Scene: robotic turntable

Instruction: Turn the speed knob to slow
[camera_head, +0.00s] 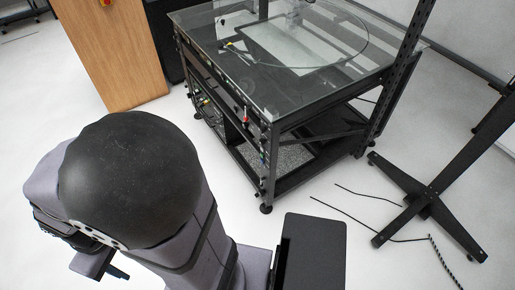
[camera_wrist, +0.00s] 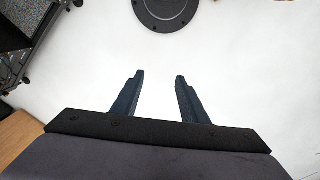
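The turntable rig (camera_head: 300,90) stands at the upper middle of the head view, a black frame with a glass top. Its front side carries a strip of small controls (camera_head: 246,120), with a red part among them. They are too small to tell which one is the speed knob or how it is set. My gripper (camera_wrist: 160,75) is open and empty in the wrist view, its two dark fingers apart over white floor. In the head view my arm is at the lower left, well apart from the rig, and its fingers are mostly hidden.
A wooden panel (camera_head: 112,50) stands left of the rig. A black stand (camera_head: 430,190) with spread feet is at the right, with thin cables (camera_head: 370,195) on the floor nearby. White floor lies open between my arm and the rig.

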